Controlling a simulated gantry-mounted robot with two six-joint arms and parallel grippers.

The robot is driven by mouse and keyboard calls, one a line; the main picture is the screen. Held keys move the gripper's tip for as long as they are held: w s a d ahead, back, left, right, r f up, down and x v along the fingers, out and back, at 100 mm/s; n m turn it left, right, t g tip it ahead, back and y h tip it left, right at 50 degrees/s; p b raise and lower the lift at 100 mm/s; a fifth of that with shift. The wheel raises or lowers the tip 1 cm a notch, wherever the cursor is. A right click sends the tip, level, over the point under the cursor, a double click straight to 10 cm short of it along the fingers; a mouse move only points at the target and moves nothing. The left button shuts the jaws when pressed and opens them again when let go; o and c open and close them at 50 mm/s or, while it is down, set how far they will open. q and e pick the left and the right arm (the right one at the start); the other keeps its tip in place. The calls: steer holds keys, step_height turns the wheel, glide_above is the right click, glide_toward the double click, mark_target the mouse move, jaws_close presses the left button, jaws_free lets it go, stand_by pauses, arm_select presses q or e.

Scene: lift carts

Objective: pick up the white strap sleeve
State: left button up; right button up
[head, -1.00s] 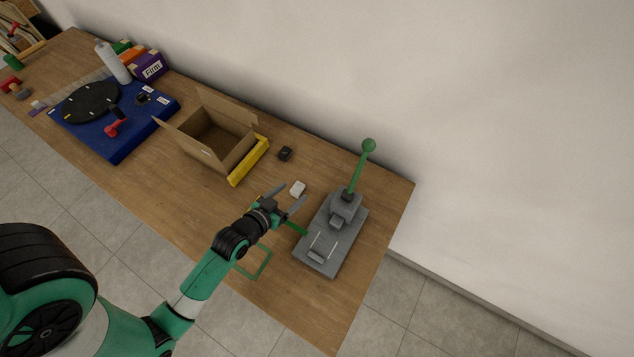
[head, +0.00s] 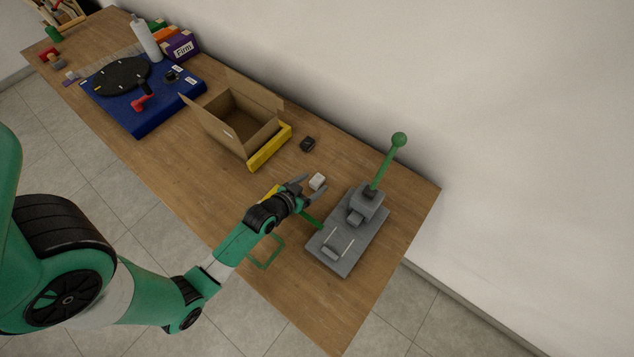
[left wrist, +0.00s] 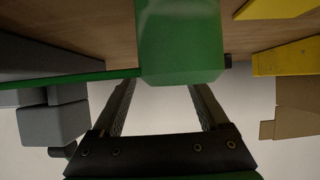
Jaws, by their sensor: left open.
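The white strap sleeve (head: 317,181) is a small white block lying on the wooden table, left of the grey tool with the green lever. My left gripper (head: 313,187) is open, with its fingertips close to the sleeve's near side. I cannot tell whether they touch it or how far they reach around it. In the left wrist view the two fingers (left wrist: 162,100) stand apart with nothing held between them. I cannot make out the sleeve in that view. My right gripper is in neither view.
The grey tool (head: 340,246) stands close right of my gripper, its green lever (head: 388,160) rising. A black block (head: 307,144) lies behind. An open cardboard box (head: 215,124) with a yellow strip (head: 269,148) is at left. A green frame (head: 264,263) lies near the front edge.

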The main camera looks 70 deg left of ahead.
mark_target(316, 181)
arm_select(q)
steer(key=b+x, duration=0.1)
steer(key=x, duration=0.3)
steer(key=shift+s+a+f, duration=0.1)
steer(key=shift+s+f, duration=0.05)
jaws_close()
